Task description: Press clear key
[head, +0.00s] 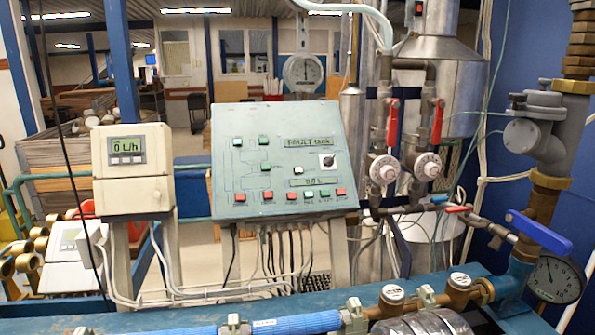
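A grey-green control panel (222,170) stands tilted back in the middle of the head view. Its lower edge carries a row of red and green buttons, with a red button (240,196) at the left end and another red button (341,191) at the right end. A small display (310,182) sits above the row. Several green buttons and a rotary knob (328,161) are higher up. The labels are too small to read, so I cannot tell which button is the clear key. My gripper is not in view.
A beige meter box (133,200) with a display reading 0 L/h stands left of the panel. Red-handled valves (392,123) and pipes stand to its right. A blue-handled valve (540,232) and a pressure gauge (556,279) are at the right.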

